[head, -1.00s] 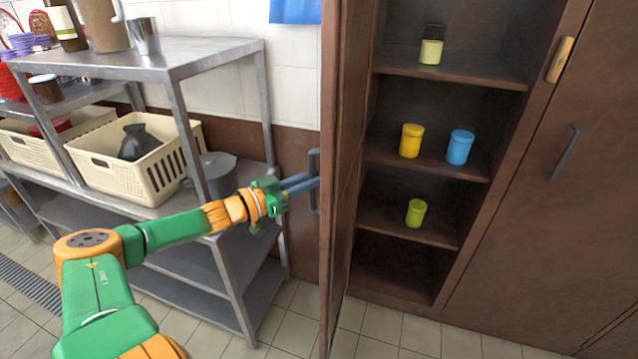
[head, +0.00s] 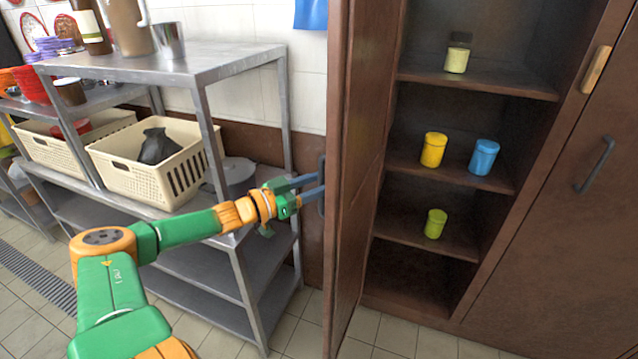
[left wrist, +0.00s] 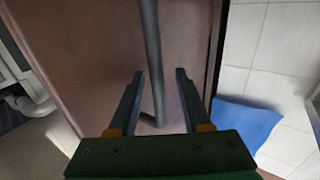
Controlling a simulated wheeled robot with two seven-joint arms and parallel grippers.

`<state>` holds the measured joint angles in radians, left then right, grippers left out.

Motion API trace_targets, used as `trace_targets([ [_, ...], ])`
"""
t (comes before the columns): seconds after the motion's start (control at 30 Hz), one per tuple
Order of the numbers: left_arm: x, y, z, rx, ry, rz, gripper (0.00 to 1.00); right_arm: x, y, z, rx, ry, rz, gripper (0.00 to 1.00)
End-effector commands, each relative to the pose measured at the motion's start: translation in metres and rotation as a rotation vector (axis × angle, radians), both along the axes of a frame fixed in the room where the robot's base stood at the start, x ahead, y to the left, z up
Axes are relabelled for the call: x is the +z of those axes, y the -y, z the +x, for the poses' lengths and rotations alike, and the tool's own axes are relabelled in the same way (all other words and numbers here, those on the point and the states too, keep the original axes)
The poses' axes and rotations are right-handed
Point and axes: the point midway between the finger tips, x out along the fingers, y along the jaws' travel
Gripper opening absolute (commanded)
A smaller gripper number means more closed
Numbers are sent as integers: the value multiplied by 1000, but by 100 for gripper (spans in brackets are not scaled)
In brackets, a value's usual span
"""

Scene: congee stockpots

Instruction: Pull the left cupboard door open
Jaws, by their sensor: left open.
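The left cupboard door (head: 355,190) is brown and stands swung wide open, seen nearly edge-on in the head view. Its dark grey bar handle (head: 321,185) is on the outer face, towards the shelf rack. My left gripper (head: 311,188) is at this handle with its fingers spread. In the left wrist view the handle (left wrist: 152,60) runs down the door face (left wrist: 90,60) and its lower end lies between the two open fingers (left wrist: 157,98). I cannot tell whether a finger touches it. My right gripper is in neither view.
The open cupboard holds a yellow jar (head: 433,150), a blue jar (head: 484,157), a green jar (head: 436,223) and a pale jar (head: 457,60). The right door (head: 555,230) is shut.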

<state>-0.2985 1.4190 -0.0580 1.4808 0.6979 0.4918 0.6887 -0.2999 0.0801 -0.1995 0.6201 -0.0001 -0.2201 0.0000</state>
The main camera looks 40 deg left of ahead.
Motion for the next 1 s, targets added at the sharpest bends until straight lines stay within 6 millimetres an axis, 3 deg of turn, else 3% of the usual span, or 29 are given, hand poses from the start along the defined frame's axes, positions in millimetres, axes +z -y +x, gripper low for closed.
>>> trace_targets([
  [0.2,-1,0,0,0,-3,0,50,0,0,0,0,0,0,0],
  [0.33,2,-1,-6,-1,-7,-3,50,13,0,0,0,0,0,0],
  [0.7,3,-14,-55,1,-8,-1,50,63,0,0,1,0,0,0],
  [1.0,-2,-16,-67,-1,-3,1,50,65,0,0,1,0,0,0],
])
